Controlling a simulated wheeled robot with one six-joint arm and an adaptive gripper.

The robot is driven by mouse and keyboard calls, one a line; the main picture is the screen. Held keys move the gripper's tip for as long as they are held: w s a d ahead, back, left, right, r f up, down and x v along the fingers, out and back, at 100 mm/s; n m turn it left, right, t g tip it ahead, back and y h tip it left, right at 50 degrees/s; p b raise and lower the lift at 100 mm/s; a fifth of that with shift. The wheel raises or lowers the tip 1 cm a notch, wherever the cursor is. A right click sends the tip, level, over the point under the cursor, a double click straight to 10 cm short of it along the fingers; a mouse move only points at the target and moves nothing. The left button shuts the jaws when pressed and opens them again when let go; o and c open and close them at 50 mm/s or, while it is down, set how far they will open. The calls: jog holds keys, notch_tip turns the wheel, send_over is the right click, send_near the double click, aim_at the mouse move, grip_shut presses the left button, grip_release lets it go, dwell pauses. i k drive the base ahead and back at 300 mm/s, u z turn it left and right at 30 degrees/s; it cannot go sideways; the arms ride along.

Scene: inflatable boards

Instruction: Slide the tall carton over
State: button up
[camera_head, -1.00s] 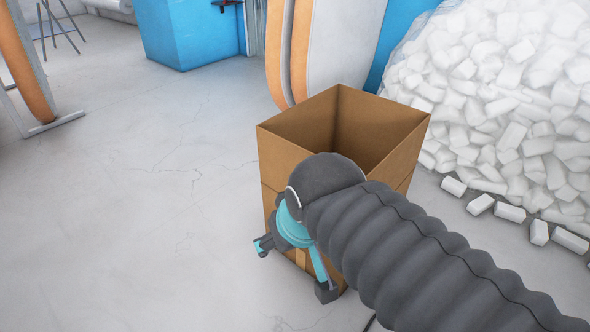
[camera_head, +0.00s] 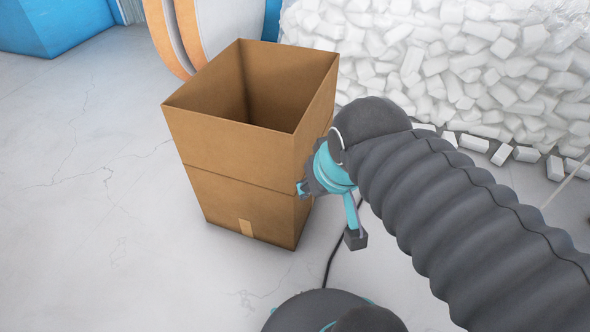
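The tall carton (camera_head: 235,180) is a brown, open-topped cardboard box standing upright on the floor, left of centre. A piece of tape shows low on its front face. My gripper (camera_head: 328,214) is at the carton's right side, with its two fingers spread apart and nothing seen between them. One finger overlaps the carton's lower right side in the picture; I cannot tell whether it touches. My arm hides part of the gripper and the floor to the right.
A heap of white foam blocks (camera_head: 440,60) under clear film lies behind and to the right, with loose blocks (camera_head: 475,143) along its front. Orange-edged boards (camera_head: 205,30) stand behind the carton. A blue block (camera_head: 50,25) is at the far left. The floor (camera_head: 90,200) left of the carton is clear.

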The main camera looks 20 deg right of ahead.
aim_at(245, 127)
jog(key=z, duration=0.05)
jog(key=k, duration=0.6)
jog(key=u, duration=1.05)
